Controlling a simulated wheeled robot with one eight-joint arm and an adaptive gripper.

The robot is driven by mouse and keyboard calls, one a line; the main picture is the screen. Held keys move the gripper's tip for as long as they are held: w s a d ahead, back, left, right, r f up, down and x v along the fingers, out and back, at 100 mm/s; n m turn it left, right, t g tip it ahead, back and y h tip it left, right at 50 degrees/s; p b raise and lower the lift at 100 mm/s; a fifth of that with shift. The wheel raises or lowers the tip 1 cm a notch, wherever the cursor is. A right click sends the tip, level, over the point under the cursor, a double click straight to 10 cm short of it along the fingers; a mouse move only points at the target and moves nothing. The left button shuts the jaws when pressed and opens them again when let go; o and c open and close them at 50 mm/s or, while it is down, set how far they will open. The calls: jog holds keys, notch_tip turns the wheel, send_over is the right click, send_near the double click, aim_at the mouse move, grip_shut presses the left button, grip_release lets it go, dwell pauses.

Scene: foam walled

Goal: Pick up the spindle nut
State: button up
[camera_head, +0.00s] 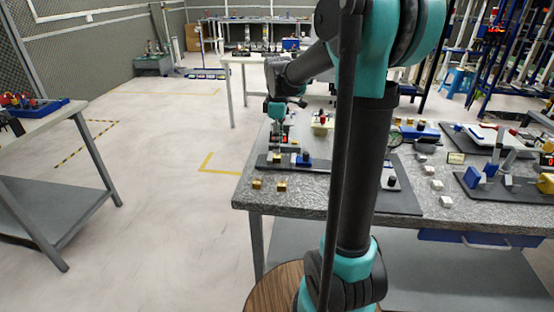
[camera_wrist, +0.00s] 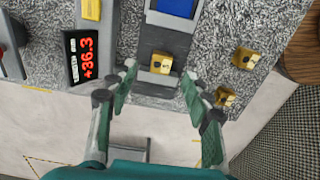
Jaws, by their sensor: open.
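A small brass-coloured block with a dark hole in its face, likely the spindle nut (camera_wrist: 161,63), sits on a dark grey fixture strip (camera_wrist: 157,39) in the wrist view. My gripper (camera_wrist: 158,76) is open, with one green finger to each side of this block and apart from it. In the head view my gripper (camera_head: 277,146) is low over the left end of the speckled bench (camera_head: 310,203), above a dark base plate. Two similar brass-coloured blocks lie loose on the bench, one upper (camera_wrist: 245,58) and one lower (camera_wrist: 225,97) at the right of the wrist view.
A digital display reading +36.3 (camera_wrist: 82,57) stands left of the fingers. A blue block (camera_wrist: 176,7) is on the fixture beyond. Several pale blocks and tools crowd the bench's right side. A side table (camera_head: 40,122) stands at left, with open floor (camera_head: 150,190) between.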

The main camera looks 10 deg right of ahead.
aim_at(277, 155)
jog(key=shift+a+f, duration=0.15)
jog(key=shift+f, duration=2.5)
jog(key=shift+c, duration=0.5)
grip_shut()
